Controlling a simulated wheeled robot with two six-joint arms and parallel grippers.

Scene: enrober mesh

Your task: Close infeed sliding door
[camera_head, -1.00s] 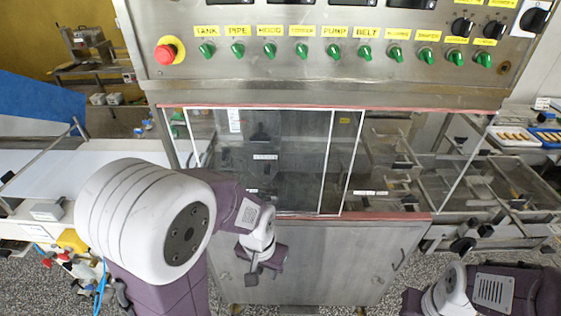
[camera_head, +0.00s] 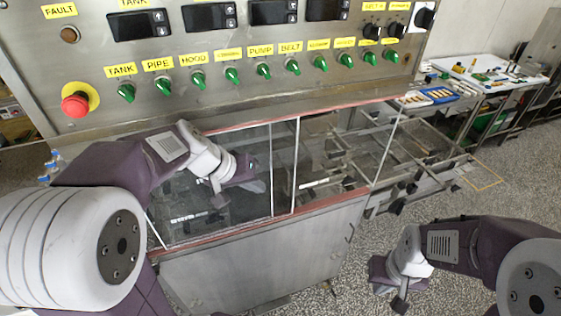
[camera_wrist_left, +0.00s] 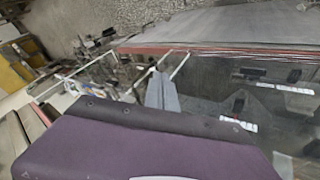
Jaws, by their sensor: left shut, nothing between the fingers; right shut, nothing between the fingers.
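The infeed sliding door is a clear pane with thin white edges (camera_head: 296,165), set in the front of the machine under the control panel. Its right-hand white edges stand near the middle of the window front. My left gripper (camera_head: 258,187) is shut and empty, in front of the pane and left of those edges. In the left wrist view the shut fingers (camera_wrist_left: 162,92) show close to two white edge strips (camera_wrist_left: 180,65); I cannot tell whether they touch. My left forearm hides the pane's upper left part. My right gripper (camera_head: 392,298) is shut and empty, low at the right over the floor.
A control panel (camera_head: 215,90) with green knobs and a red emergency button (camera_head: 75,104) overhangs the window. Red strips (camera_head: 335,204) run along the window's top and bottom. A steel cabinet (camera_head: 255,265) is below. A conveyor frame (camera_head: 420,170) extends right. Floor at right is open.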

